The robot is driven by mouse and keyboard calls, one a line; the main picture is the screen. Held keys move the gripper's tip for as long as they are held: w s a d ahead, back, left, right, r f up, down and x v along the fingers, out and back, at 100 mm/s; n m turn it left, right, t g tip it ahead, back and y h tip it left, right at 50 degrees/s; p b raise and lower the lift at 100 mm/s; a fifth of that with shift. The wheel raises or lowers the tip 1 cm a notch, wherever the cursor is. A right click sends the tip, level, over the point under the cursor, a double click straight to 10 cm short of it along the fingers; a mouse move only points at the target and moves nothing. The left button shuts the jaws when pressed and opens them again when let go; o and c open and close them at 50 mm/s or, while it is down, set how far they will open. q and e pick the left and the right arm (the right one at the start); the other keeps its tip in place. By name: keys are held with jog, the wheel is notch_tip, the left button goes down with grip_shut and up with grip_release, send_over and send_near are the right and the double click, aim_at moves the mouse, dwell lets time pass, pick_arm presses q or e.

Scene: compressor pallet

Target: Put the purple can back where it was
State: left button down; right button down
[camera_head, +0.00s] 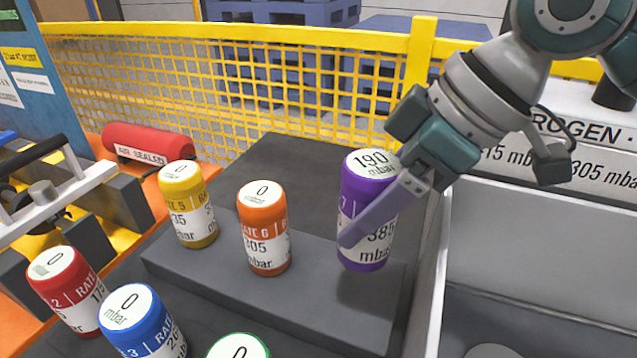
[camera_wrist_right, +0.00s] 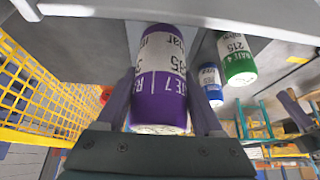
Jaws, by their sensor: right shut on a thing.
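The purple can (camera_head: 357,192) is upright, with a white lid reading 190 mbar and a label reading 385 mbar. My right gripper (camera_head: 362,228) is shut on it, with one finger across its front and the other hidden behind. The can is over the right end of the raised grey step (camera_head: 290,318), with a shadow below it. I cannot tell whether its base touches the step. In the right wrist view the purple can (camera_wrist_right: 160,85) sits between both fingers. My left gripper is not in view.
An orange can (camera_head: 264,228) and a yellow can (camera_head: 188,205) stand on the step to the left. Red (camera_head: 68,290), blue (camera_head: 142,322) and green (camera_head: 238,347) cans stand in front, lower. A grey bin (camera_head: 540,240) is close on the right. A yellow mesh fence (camera_head: 280,90) runs behind.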

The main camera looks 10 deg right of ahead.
aim_at(362, 250)
notch_tip(362, 250, down, 7)
jog(key=shift+w+b, duration=0.1)
jog(key=shift+b, duration=0.45)
jog(key=shift+f, duration=0.2)
grip_release()
jog(key=shift+r, duration=0.3)
jog(key=shift+p+v, duration=1.15)
jog(key=shift+v, duration=4.75)
